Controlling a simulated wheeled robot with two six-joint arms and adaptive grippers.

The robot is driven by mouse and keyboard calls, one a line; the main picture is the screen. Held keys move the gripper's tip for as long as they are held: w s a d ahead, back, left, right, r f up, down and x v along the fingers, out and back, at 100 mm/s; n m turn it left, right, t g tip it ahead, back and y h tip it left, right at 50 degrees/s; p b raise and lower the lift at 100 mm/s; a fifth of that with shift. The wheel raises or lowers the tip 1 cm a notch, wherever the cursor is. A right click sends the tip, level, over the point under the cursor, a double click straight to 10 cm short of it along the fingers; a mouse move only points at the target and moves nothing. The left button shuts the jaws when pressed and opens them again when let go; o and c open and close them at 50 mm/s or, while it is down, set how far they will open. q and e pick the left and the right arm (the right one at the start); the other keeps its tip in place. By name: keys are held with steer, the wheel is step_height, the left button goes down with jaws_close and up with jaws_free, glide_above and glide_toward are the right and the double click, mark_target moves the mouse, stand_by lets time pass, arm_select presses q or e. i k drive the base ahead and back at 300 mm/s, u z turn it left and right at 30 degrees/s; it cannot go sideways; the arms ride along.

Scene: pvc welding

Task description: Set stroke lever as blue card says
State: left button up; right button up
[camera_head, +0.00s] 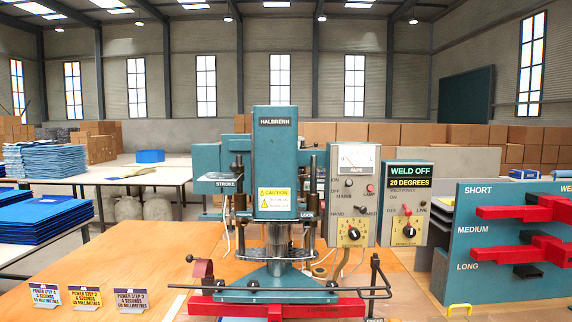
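The teal press labelled HALBRENN (275,150) stands on the wooden table. A STROKE label (229,183) is on the left of its head. A small dark knob (235,166) sits just above that label; I cannot tell for sure whether it is the stroke lever, or its setting. Three small cards stand at the front left: a left card (46,294), a middle card (84,297) and a right card (131,300). Each has lines on power step, seconds and millimetres, too small to read surely. Neither gripper is in view.
A control box with a meter (352,195) and a box reading WELD OFF, 20 DEGREES (408,183) stand right of the press. A teal rack (470,250) holds red bars at the right. A red bar (275,309) lies across the press front. Bare wood (150,250) surrounds the cards.

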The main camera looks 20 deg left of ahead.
mark_target(235, 167)
steer(key=u, duration=0.1)
steer(key=i, duration=0.9)
steer(key=u, duration=0.5)
